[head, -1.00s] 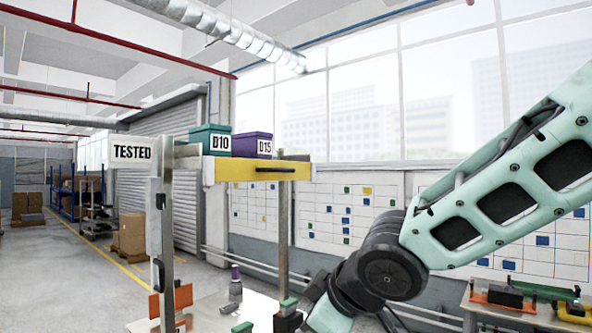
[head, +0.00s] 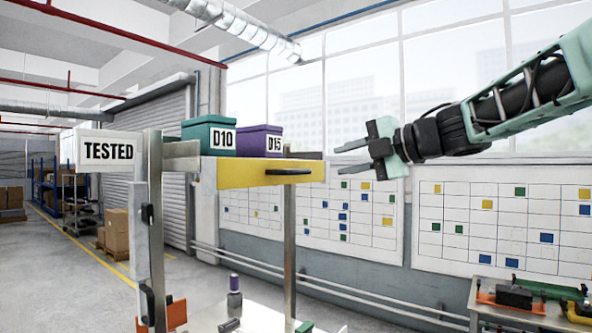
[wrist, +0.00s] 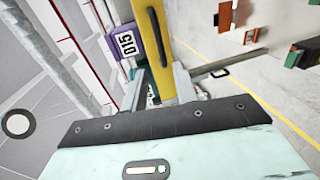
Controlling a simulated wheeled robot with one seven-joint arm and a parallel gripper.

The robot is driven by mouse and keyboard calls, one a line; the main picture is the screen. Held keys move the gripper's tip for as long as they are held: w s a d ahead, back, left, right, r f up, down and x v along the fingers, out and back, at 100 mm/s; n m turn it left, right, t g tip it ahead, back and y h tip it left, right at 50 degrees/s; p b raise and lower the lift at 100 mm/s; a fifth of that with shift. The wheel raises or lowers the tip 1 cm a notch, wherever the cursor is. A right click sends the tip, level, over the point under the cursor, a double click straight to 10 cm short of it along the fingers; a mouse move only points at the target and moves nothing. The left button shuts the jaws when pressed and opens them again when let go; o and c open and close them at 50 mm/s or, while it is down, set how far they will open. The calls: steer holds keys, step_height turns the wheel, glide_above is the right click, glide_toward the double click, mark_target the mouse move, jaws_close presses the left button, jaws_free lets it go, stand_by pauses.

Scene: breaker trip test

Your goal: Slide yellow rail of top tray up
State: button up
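The yellow rail (head: 265,173) forms the front of the top tray on a metal stand, with a black handle (head: 287,172) on its right part. In the wrist view the rail (wrist: 152,50) runs vertically near the middle, its black handle (wrist: 157,38) facing the camera. My gripper (head: 338,160) is open and empty, to the right of the rail with its fingers pointing left. A clear gap separates the fingertips from the rail in the head view. The fingers (wrist: 183,84) also show in the wrist view, apart from each other.
A teal box D10 (head: 209,133) and a purple box D15 (head: 262,142) stand on the top tray. A TESTED sign (head: 108,151) is at its left. A bottle (head: 234,300) stands on the lower shelf. A workbench (head: 478,303) is at lower right.

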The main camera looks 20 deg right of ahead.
mark_target(298, 171)
steer(key=p+x, duration=0.2)
steer(key=x, duration=1.1)
steer(key=shift+w+a+p, duration=0.15)
steer(key=shift+w+p, duration=0.05)
steer(key=shift+p, duration=0.15)
jaws_close()
